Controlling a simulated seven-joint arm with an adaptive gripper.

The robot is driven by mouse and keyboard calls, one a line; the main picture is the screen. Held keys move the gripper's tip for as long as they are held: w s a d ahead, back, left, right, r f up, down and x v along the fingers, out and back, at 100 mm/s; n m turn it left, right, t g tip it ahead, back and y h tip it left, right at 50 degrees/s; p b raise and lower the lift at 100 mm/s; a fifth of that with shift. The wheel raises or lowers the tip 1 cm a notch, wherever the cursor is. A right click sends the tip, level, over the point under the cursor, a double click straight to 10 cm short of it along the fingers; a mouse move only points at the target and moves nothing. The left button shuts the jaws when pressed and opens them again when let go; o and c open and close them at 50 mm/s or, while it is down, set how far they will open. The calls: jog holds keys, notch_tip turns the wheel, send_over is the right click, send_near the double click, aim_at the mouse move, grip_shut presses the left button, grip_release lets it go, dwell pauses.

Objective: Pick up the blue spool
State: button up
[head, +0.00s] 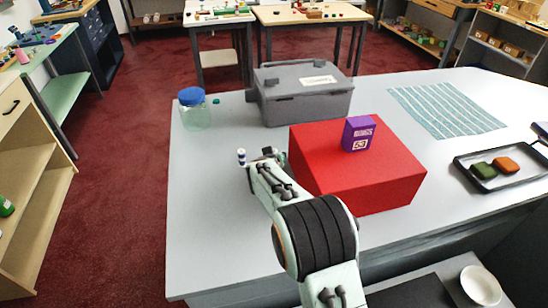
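A small white-and-blue upright thing (241,158), which looks like the blue spool, stands on the pale grey counter (205,220) left of the red box. My gripper (264,156) is at the far end of my arm, low over the counter, just right of the spool and close to it. My own arm hides much of the gripper. The fingers are too small and too turned away to tell whether they are open or shut, or whether they touch the spool.
A big red box (330,178) with a purple carton (358,134) on top stands right beside my arm. Behind are a grey lidded case (305,103) and a blue-lidded jar (195,112). A striped cloth (445,108) and a dark tray (478,184) lie to the right. The counter's left front is clear.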

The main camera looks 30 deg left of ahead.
jog(key=c, duration=0.7)
jog(key=shift+o, duration=0.2)
jog(key=shift+r, duration=0.1)
